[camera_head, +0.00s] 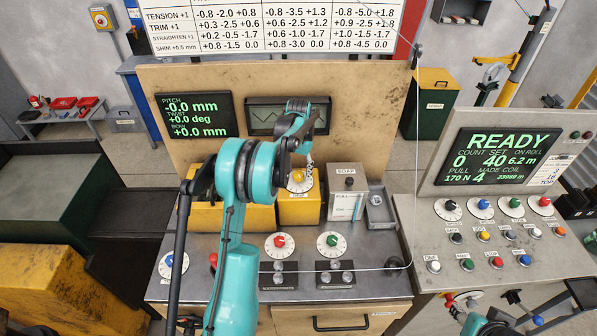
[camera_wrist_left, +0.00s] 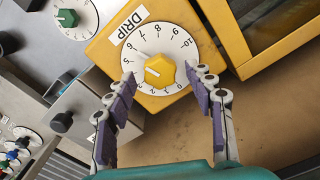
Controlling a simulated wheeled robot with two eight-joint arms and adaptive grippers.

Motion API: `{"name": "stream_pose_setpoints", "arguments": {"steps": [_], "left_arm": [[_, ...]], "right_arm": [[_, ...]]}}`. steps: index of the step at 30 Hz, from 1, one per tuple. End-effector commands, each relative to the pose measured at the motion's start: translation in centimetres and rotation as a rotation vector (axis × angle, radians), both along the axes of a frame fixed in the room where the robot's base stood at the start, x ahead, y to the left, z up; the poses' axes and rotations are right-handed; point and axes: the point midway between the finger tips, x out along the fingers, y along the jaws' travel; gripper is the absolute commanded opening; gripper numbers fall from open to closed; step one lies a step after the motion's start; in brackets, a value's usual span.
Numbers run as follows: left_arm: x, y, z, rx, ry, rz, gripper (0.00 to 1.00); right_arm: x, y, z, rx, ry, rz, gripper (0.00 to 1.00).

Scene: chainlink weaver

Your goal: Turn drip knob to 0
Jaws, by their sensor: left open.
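The drip knob is a yellow faceted knob (camera_wrist_left: 160,70) on a white numbered dial, on a yellow box labelled DRIP. In the wrist view its white mark points left and slightly up; I cannot read the exact value. In the head view the dial (camera_head: 298,180) is partly hidden below my gripper. My left gripper (camera_wrist_left: 162,75) is open, with one purple-padded finger on either side of the knob and its tips over the dial. I cannot tell whether they touch it. In the head view the left gripper (camera_head: 308,158) is above the yellow box.
A soap box (camera_head: 346,203) stands right of the yellow box. A red knob (camera_head: 279,241) and a green knob (camera_head: 332,240) sit on the panel in front. A taut wire (camera_head: 417,150) runs down on the right. The READY console (camera_head: 500,157) stands further right.

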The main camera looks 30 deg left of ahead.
Motion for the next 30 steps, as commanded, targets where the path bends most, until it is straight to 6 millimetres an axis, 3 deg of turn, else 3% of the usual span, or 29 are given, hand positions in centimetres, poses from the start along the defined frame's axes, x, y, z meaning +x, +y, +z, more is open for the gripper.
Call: {"name": "stream_pose_setpoints", "arguments": {"steps": [10, 11, 16, 30], "left_arm": [[-0.01, -0.01, -0.65, 0.000, 0.000, 0.000, 0.54], [-0.01, -0.01, -0.65, 0.000, 0.000, 0.000, 0.49], [-0.02, -0.01, -0.64, 0.000, 0.000, 0.000, 0.04], [-0.03, -0.02, -0.76, 0.000, 0.000, 0.077, 0.04]], "right_arm": [[0.00, 0.00, 0.01, 0.000, 0.000, 0.000, 0.40], [0.00, 0.00, 0.01, 0.000, 0.000, 0.000, 0.40], [0.00, 0.00, 0.01, 0.000, 0.000, 0.000, 0.40], [0.01, 0.00, -0.52, 0.000, 0.000, 0.000, 0.40]]}}
